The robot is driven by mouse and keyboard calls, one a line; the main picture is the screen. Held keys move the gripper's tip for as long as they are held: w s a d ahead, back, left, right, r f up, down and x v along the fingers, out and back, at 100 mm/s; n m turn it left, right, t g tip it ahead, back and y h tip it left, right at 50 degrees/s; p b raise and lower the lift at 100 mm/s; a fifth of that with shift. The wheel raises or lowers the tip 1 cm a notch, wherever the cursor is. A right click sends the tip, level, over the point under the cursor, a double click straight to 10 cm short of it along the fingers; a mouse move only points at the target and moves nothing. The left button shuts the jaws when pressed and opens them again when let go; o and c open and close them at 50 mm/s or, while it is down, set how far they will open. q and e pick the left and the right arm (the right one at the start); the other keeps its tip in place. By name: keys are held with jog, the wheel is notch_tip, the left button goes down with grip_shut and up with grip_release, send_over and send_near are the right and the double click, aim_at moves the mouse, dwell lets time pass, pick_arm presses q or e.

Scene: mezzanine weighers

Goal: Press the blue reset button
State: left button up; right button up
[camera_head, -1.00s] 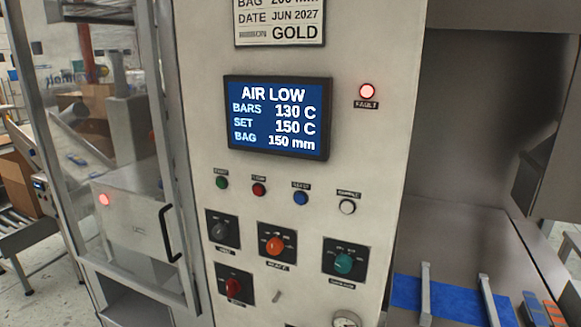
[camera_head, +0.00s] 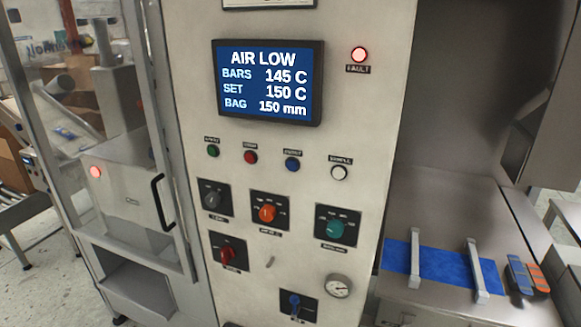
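The blue reset button (camera_head: 292,165) sits on the pale control panel (camera_head: 340,115), third in a row of small round buttons. A green button (camera_head: 213,151) and a red button (camera_head: 250,157) are to its left, and a white one (camera_head: 339,172) is to its right. The label above it is too blurred to read surely. The screen (camera_head: 268,82) above reads AIR LOW, BARS 145 C, SET 150 C, BAG 150 mm. A red FAULT lamp (camera_head: 359,55) is lit. Neither of my grippers shows in the view.
A glazed door with a black handle (camera_head: 163,202) stands left. A blue belt (camera_head: 440,264) lies right.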

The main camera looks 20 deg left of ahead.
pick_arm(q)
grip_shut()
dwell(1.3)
